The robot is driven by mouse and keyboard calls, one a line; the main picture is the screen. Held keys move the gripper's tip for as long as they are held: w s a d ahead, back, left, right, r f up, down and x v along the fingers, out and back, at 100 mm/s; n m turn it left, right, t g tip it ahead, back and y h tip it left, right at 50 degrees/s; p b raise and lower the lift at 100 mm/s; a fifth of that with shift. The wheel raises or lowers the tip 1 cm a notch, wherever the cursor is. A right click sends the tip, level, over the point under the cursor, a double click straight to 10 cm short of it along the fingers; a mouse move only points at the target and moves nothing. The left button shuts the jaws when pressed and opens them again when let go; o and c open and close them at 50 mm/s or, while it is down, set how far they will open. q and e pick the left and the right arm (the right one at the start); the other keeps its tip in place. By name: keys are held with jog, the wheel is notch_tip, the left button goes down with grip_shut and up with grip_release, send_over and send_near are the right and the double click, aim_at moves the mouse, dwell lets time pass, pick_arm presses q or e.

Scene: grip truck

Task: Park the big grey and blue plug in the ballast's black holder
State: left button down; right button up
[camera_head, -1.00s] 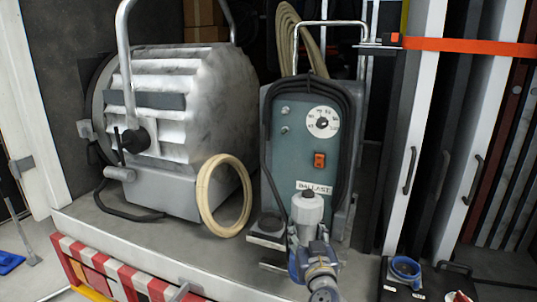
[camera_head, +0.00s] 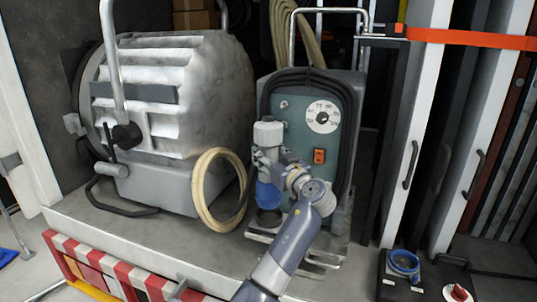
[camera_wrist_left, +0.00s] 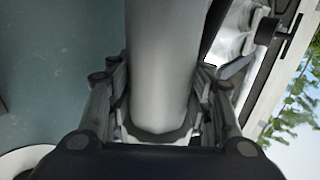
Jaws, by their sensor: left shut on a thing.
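The big plug (camera_head: 268,134) has a grey upper body and a blue lower end, and it stands upright in front of the ballast's left side. My left gripper (camera_head: 266,160) is shut around its grey body. In the left wrist view the grey plug body (camera_wrist_left: 165,65) fills the space between the fingers. The black holder (camera_head: 268,218) is a round cup low on the ballast's front, directly under the blue end. I cannot tell whether the blue end hovers just above the holder or touches it. The ballast (camera_head: 334,148) is a grey-green box. My right gripper is out of view.
A large lamp head (camera_head: 165,100) stands left of the ballast. A coiled beige cable (camera_head: 206,195) hangs between them. White upright posts (camera_head: 412,120) and an orange strap (camera_head: 470,43) are at the right. The truck bed (camera_head: 190,250) is bare in front.

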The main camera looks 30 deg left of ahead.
pick_arm(q)
jog(key=shift+w+a, duration=0.15)
jog(key=shift+a, duration=0.05)
jog(key=shift+w+a+f, duration=0.4)
jog(key=shift+w+f, duration=0.1)
jog(key=shift+w+d+f+t+b, duration=0.15)
jog(key=shift+f+t+b, duration=0.15)
jog(key=shift+f+b, duration=0.35)
jog(key=shift+w+d+f, duration=0.2)
jog(key=shift+w+f, duration=0.1)
jog(key=shift+f, duration=0.45)
jog(key=shift+s+a+r, duration=0.15)
jog(key=shift+s+a, duration=0.1)
jog(key=shift+s, duration=0.05)
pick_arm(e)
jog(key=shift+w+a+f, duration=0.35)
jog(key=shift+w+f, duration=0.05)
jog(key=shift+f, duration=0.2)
pick_arm(q)
jog(key=shift+w, duration=0.1)
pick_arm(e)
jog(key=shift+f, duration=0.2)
pick_arm(q)
jog(key=shift+f+b, duration=0.25)
jog(key=shift+b, duration=0.6)
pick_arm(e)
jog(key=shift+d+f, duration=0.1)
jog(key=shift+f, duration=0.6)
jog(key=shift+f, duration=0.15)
